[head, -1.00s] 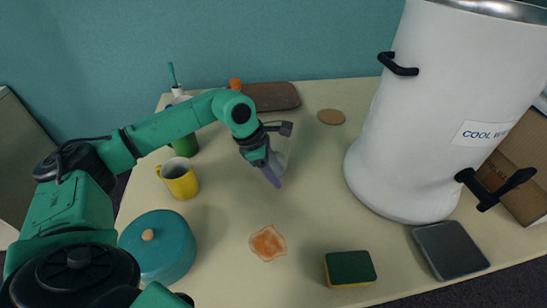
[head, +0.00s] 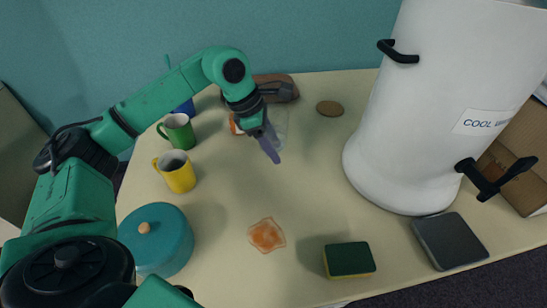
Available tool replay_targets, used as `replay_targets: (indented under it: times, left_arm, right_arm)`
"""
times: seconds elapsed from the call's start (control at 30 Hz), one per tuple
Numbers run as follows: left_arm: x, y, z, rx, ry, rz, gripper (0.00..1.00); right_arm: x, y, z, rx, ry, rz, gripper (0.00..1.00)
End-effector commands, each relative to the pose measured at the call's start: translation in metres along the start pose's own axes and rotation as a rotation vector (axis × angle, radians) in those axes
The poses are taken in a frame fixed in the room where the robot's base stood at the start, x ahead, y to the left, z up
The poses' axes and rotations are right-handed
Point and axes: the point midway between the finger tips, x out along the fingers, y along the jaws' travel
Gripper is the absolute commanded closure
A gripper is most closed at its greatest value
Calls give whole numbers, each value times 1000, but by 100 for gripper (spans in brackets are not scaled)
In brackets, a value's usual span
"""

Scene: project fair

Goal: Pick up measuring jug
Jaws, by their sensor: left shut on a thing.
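The measuring jug (head: 281,118) is a clear, see-through vessel behind my left gripper in the head view. Much of it is hidden by the gripper, and its outline is faint. My left gripper (head: 271,152) has purple fingers pointing down and is shut on the jug, seemingly at its near side. I cannot tell exactly how high the jug is above the table. My right gripper is not in view.
A green mug (head: 180,130), a yellow mug (head: 178,174) and a teal lidded pot (head: 160,243) stand left. A white water urn (head: 400,130) stands right. A sponge (head: 349,260), grey slab (head: 450,240) and orange stain (head: 266,235) are in front. The table's middle is clear.

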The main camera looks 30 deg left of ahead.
Motion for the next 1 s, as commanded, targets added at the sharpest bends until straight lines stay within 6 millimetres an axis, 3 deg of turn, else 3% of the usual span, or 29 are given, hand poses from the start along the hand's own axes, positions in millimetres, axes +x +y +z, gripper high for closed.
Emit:
replay_targets:
  times: [0.6, 1.0]
  left_arm:
    - [-97, 6, 41, 1, -5, 2, 100]
    - [-125, 8, 52, 0, -2, 1, 100]
  right_arm:
    - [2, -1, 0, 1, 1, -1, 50]
    - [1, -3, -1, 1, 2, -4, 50]
